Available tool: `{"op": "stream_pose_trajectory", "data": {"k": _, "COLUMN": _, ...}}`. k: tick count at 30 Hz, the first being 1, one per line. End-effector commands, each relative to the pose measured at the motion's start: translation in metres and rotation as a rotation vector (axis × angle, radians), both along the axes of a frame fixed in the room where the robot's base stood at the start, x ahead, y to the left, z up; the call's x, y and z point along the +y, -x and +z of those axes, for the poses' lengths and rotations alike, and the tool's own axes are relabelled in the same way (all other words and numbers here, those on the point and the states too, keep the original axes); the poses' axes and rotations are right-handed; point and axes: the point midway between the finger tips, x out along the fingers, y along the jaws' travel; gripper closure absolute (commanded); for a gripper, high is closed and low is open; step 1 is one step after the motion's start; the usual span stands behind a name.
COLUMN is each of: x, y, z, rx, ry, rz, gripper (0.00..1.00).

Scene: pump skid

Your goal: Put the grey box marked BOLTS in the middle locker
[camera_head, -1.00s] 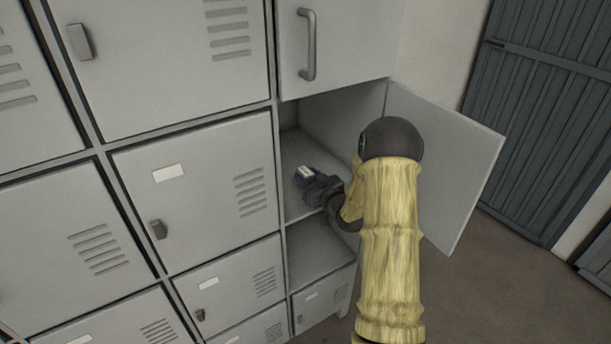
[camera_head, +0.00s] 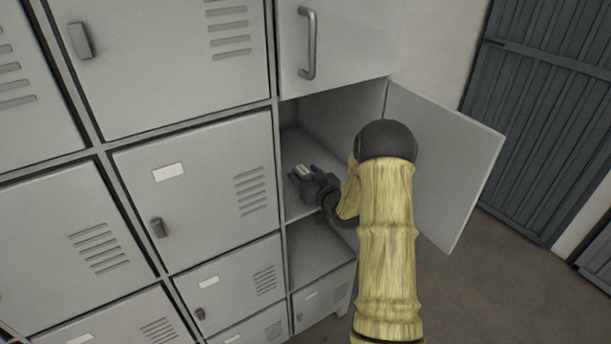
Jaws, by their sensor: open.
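The middle locker (camera_head: 345,115) stands open, with its door (camera_head: 450,165) swung out to the right. A small grey-blue box with a pale label (camera_head: 301,171) is inside it, low in the compartment by the shelf; no lettering can be read at this size. My gripper (camera_head: 308,182) reaches in from the right, with its dark jaws open around or close against the box. Whether the jaws touch it, and whether the box's underside rests on the shelf, cannot be told. The gripper hides part of the box.
Closed grey lockers (camera_head: 200,190) fill the left. A closed door with a bar handle (camera_head: 308,45) is above the open locker. An open, empty-looking compartment (camera_head: 318,250) lies below its shelf. A dark slatted door (camera_head: 540,120) stands at the right, with clear floor before it.

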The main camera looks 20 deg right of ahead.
Motion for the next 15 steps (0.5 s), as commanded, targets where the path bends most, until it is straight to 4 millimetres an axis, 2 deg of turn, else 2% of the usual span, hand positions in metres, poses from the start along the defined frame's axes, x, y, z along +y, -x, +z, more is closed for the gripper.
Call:
{"op": "stream_pose_trajectory", "data": {"k": 2, "x": 0.000, "y": 0.000, "z": 0.004, "rx": 0.000, "ry": 0.000, "rz": 0.000, "gripper": 0.38}}
{"op": "stream_pose_trajectory", "data": {"k": 5, "x": -0.003, "y": 0.010, "z": 0.002, "rx": 0.002, "ry": 0.000, "rz": -0.001, "gripper": 0.38}}
{"op": "stream_pose_trajectory", "data": {"k": 15, "x": -0.015, "y": 0.072, "z": 0.005, "rx": 0.002, "ry": 0.001, "rz": -0.003, "gripper": 0.38}}
